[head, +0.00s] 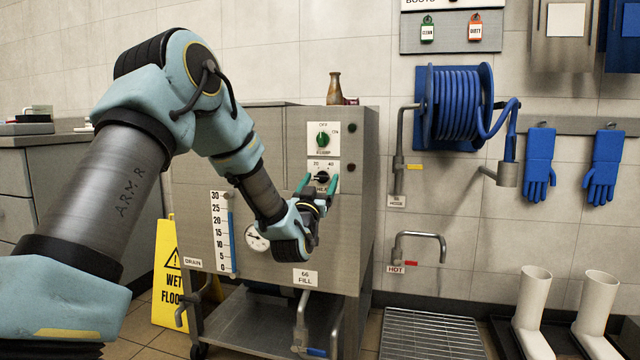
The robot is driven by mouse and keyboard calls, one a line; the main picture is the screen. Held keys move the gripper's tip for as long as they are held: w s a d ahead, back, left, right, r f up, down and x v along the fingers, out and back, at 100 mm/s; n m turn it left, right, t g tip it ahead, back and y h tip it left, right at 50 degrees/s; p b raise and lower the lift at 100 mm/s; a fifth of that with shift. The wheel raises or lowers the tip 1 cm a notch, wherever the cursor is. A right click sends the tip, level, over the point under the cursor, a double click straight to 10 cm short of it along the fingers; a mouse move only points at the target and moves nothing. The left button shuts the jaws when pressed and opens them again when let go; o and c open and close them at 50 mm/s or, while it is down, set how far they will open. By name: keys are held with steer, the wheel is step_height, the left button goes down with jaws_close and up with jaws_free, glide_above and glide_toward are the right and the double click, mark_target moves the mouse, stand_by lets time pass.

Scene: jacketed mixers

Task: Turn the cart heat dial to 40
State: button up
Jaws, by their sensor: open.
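I cannot tell whether the fingers touch the knob. The dial's pointer is too small to read.
A sight gauge (222,232), a round thermometer (256,238) and drain and fill pipes are on the cart front. A brown bottle (334,90) stands on top. A yellow wet floor sign (168,275) is at left. A floor grate (430,335) and white boots (535,305) are at right.

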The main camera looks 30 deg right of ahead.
jaws_close()
stand_by(0.6)
